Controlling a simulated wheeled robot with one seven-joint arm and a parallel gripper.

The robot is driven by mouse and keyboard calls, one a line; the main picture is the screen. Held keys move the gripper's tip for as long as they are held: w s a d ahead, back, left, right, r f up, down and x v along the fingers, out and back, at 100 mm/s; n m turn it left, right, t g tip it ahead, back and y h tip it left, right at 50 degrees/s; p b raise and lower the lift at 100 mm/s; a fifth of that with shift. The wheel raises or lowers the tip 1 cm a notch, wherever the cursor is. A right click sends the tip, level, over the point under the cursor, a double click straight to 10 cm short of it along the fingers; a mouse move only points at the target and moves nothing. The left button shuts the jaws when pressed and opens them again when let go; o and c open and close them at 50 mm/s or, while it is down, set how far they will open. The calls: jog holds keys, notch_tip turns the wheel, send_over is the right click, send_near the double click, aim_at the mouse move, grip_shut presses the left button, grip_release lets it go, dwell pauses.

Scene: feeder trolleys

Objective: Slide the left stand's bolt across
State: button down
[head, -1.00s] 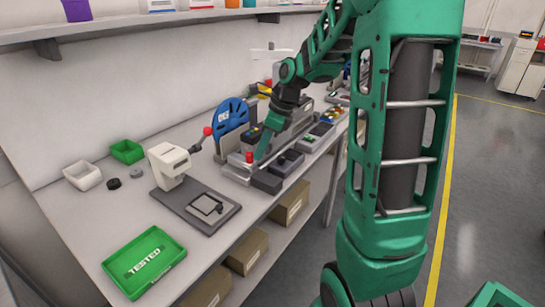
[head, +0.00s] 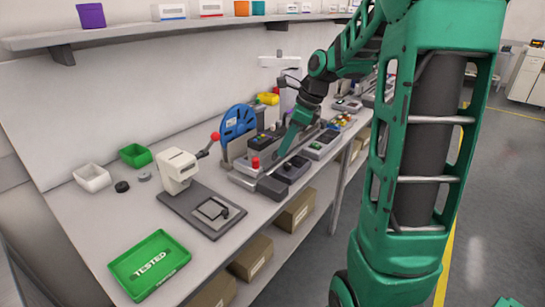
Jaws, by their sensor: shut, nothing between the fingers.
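A grey metal stand (head: 243,181) sits on the bench in the middle of the head view, with a red knob (head: 255,162) on top. This looks like the left stand, and the knob looks like part of its bolt. The bolt's bar is too small to make out, so I cannot tell its position. My gripper (head: 281,153) is low over the stand's right part, right of the red knob and apart from it. Its fingers are shut and empty, pointing down and left. My gripper and wrist hide part of what is behind.
A white press (head: 178,167) with a red-ball lever (head: 215,136) stands left of the stand. A blue reel (head: 237,123) is behind. Dark blocks (head: 271,188) lie in front. A green tray (head: 150,265) is at the front left. A shelf (head: 150,35) runs above.

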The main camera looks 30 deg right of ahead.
jog(key=v, duration=0.6)
jog(key=shift+f, duration=0.1)
jog(key=shift+a, duration=0.1)
jog(key=s+a+f+n+g+h, duration=0.1)
jog(key=s+f+n, duration=0.2)
jog(key=s+n, duration=0.3)
jog(key=s+a+f+n+g+h, duration=0.1)
jog(key=s+f+n, duration=0.2)
jog(key=s+n, duration=0.4)
jog(key=s+a+f+n+g+h, duration=0.1)
jog(key=s+f+n, duration=0.2)
jog(key=s+n, duration=0.4)
jog(key=s, duration=0.6)
jog(key=shift+s+a, duration=0.25)
jog(key=shift+s, duration=0.15)
jog(key=shift+w+f, duration=0.2)
jog(key=shift+w, duration=0.45)
